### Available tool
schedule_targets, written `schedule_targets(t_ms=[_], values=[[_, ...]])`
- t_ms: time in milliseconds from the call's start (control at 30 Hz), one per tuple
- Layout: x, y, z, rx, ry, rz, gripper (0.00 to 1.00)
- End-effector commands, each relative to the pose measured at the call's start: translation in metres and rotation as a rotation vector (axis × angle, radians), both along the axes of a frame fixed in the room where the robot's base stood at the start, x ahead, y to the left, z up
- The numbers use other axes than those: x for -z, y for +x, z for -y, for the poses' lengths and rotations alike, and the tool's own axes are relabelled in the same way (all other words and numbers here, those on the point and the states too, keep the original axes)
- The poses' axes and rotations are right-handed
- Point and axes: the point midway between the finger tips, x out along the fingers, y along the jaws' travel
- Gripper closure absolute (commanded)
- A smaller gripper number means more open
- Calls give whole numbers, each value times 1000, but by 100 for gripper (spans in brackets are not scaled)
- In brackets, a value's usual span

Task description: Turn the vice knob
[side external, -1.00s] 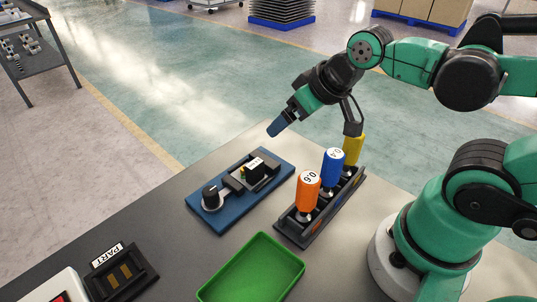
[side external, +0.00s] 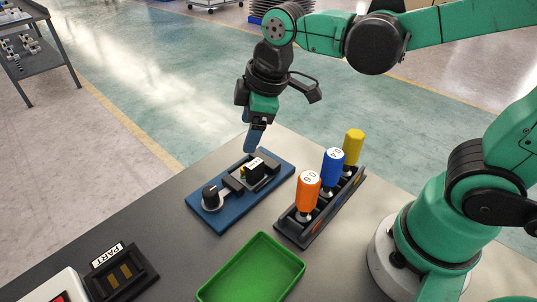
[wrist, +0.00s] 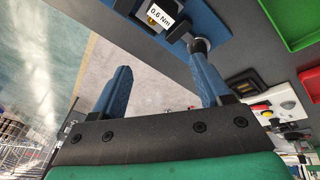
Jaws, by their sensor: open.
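The vice sits on a blue base plate (side external: 222,215) on the table. Its black knob (side external: 210,194) is at the near left end of the plate. A dark part with a white label (side external: 254,165) sits in the vice jaws; in the wrist view the label (wrist: 159,15) reads 0.6 Nm. The knob also shows in the wrist view (wrist: 199,46), close behind the tip of the right finger. My gripper (side external: 253,148) is open and empty, pointing down above the far end of the vice. Its two blue fingers (wrist: 164,85) are spread apart in the wrist view.
A black rack (side external: 306,233) right of the vice holds upright orange (side external: 308,194), blue (side external: 332,170) and yellow (side external: 353,146) drivers. A green tray (side external: 252,271) lies in front. A black PART holder (side external: 122,274) and a white box (side external: 58,287) are front left.

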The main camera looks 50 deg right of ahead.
Motion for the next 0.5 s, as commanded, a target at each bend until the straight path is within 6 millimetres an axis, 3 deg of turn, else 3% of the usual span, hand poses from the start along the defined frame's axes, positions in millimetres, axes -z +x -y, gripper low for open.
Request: schedule_targets(t_ms=[100,300,500], values=[[14,14,-30,-323,-92,-93,30],[42,24,-67,-766,-186,-214,30],[58,25,-82,-953,-213,-263,30]])
